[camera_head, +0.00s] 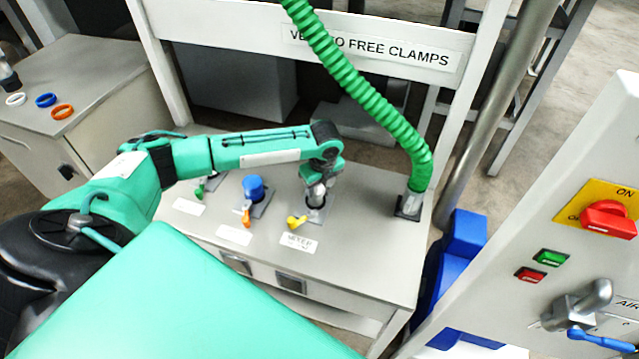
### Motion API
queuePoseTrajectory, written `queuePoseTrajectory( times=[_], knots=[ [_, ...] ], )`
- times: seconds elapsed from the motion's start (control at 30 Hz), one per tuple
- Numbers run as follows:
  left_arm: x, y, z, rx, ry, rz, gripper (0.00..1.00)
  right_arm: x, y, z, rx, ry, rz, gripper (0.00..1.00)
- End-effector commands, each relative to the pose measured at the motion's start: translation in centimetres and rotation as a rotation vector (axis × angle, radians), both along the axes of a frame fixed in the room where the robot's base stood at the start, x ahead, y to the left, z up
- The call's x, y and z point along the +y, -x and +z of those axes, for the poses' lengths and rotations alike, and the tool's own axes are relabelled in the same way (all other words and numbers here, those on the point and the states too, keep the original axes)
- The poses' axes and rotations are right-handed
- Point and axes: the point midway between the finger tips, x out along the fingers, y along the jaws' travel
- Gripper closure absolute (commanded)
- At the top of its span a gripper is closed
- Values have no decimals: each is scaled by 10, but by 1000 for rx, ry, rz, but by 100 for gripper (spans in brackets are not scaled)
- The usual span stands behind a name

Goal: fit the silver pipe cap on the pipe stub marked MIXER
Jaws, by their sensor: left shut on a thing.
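My left gripper (318,187) is shut on the silver pipe cap (317,194), which is small and partly covered by the fingers. The gripper points down from the end of my teal left arm. It is right above the pipe stub marked MIXER (315,213), which stands on a square plate behind the MIXER label (298,243) with a yellow valve handle (297,222). Cap and stub overlap in this view, so I cannot tell whether the cap is seated or just above. My right gripper is not in view.
A blue-capped stub (253,188) with an orange handle (246,216) stands to the left. A green-handled valve (199,191) is farther left, partly behind my arm. A green hose (415,160) comes down at the right of the bench (375,250). A control panel (570,220) stands at right.

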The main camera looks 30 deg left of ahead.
Motion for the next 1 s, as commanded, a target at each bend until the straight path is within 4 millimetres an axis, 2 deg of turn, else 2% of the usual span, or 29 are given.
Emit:
queuePoseTrajectory(
  times=[0.5, 1.0],
  knots=[
    [0, 0, -2, 0, 0, 0, 78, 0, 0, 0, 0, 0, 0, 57],
    [-1, 0, -3, 0, 0, 0, 78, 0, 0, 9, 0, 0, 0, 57]
  ],
)
